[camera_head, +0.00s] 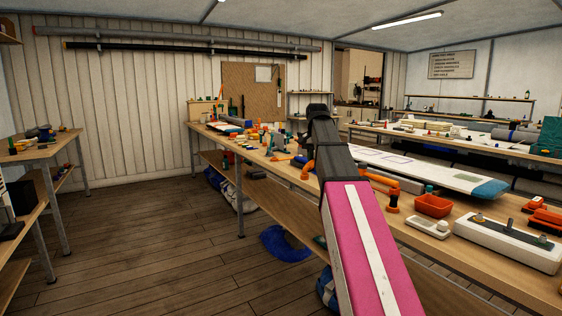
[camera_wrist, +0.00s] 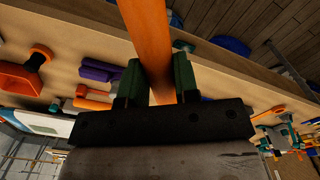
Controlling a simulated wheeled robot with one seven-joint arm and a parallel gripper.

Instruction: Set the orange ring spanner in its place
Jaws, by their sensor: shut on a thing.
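In the wrist view, my gripper (camera_wrist: 152,85) is shut on the orange ring spanner (camera_wrist: 148,38), with a green-padded finger on each side of it. The orange shaft runs up and out of the top of that view, so its upper end is not seen. In the head view, my gripper is beyond the dark wrist, over the long wooden bench (camera_head: 485,207), and mostly hidden. I cannot tell the spanner apart there from other orange things. I cannot make out its place in either view.
An orange tray (camera_head: 432,206) and a white box (camera_head: 508,245) stand on the near right part of the bench. A long white board with a teal end (camera_head: 430,171) lies behind. In the wrist view, a purple tool (camera_wrist: 98,72) lies near my fingers. The floor at left (camera_head: 150,235) is clear.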

